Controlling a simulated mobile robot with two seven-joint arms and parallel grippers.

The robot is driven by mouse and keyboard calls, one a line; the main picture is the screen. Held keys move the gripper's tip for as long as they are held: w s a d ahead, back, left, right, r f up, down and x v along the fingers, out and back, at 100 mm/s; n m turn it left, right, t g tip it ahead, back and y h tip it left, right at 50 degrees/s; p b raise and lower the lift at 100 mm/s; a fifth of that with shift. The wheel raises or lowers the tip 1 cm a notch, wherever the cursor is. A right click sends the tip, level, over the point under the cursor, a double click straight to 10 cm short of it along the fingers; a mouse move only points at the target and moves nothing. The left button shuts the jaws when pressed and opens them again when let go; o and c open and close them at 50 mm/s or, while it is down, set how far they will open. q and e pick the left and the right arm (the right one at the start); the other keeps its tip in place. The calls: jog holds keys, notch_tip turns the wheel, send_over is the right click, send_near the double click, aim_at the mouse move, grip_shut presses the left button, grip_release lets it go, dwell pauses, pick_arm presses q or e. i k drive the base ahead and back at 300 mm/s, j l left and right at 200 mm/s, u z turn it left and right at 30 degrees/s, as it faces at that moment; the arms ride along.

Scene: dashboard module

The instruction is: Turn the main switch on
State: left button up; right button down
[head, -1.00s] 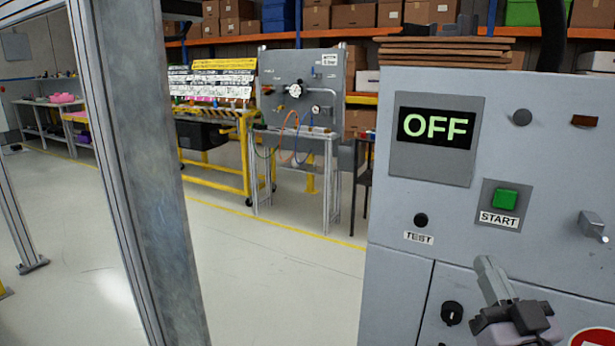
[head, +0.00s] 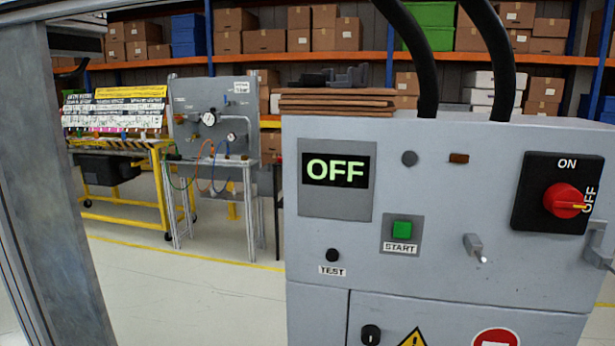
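The main switch is a red rotary knob (head: 564,200) on a black square plate (head: 530,205) at the right of the grey control cabinet (head: 440,275). ON is printed at the plate's top and OFF, sideways, at its right. The knob's yellow pointer mark points right, at OFF. The display (head: 335,168) on the cabinet reads OFF in green. Neither of my grippers can be made out in the head view. A grey part (head: 600,248) juts in at the right edge below the switch; I cannot tell what it is.
The cabinet front also carries a green START button (head: 402,229), a black TEST knob (head: 332,255) and a grey lever (head: 473,246). A metal post (head: 55,200) stands at the left. Open floor (head: 190,290) lies between post and cabinet.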

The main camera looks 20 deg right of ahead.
aim_at(562, 200)
jog(key=z, duration=1.75)
